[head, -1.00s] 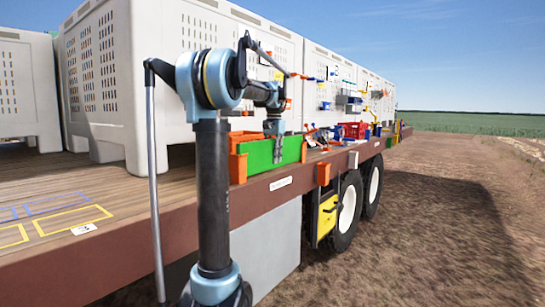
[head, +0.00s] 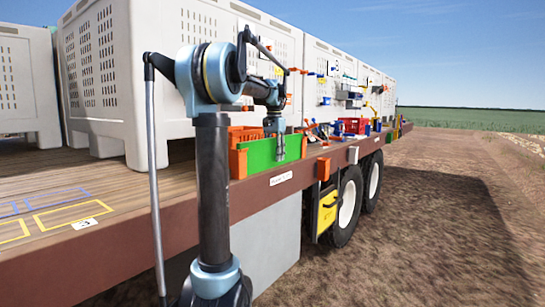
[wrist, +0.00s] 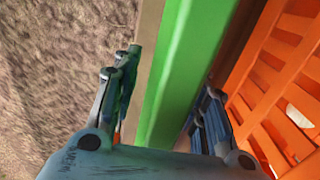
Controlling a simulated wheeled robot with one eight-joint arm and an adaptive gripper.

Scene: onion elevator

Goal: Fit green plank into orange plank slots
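The green plank (head: 262,154) stands on edge along the deck's outer edge, at the front of an orange slatted box (head: 238,162). In the wrist view the green plank (wrist: 185,60) runs between my gripper's two fingers, with the orange slats (wrist: 275,75) to its right. My gripper (head: 280,150) points down over the plank, one finger on its outer side. In the wrist view my gripper (wrist: 165,100) is open and straddles the plank. A narrow gap shows beside the left finger; contact on the right is unclear. The plank's ends and slots are hidden there.
Large white perforated bins (head: 130,75) stand behind on the wooden trailer deck (head: 110,182). A red crate (head: 352,125) and small tools lie farther right along the deck. Bare ground is free at right.

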